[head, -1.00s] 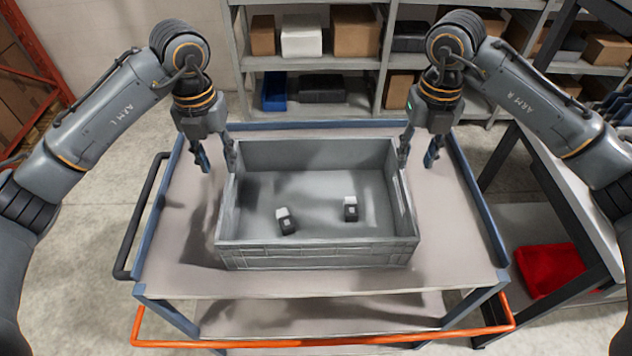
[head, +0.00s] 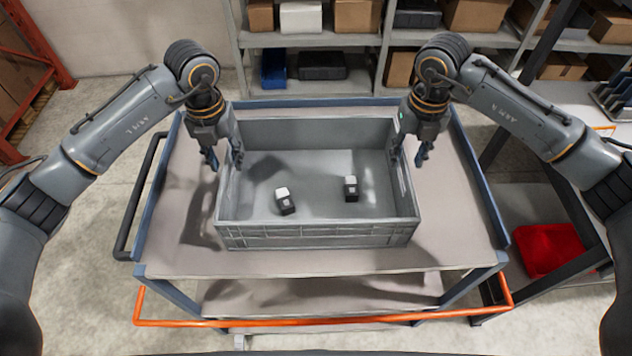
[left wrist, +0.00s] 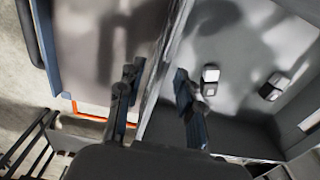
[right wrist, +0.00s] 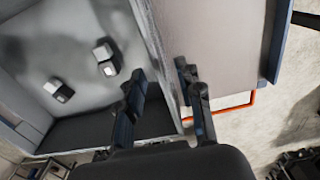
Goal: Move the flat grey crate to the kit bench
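The flat grey crate (head: 318,236) stands on a wheeled cart (head: 180,235) in the middle of the head view. Two small black-and-white blocks lie inside, a left one (head: 286,202) and a right one (head: 351,189). My left gripper (head: 224,157) is open at the crate's left wall; the left wrist view (left wrist: 156,75) shows one finger outside the wall and one inside. My right gripper (head: 408,160) is open at the right wall, with a finger on each side of it in the right wrist view (right wrist: 160,72). Contact with the walls cannot be told.
A bench with dark legs (head: 557,195) stands close to the cart's right side; a red item (head: 548,248) lies on its lower level. Shelves with boxes (head: 355,15) stand behind. The cart has an orange bar (head: 320,321) at the front and bare top around the crate.

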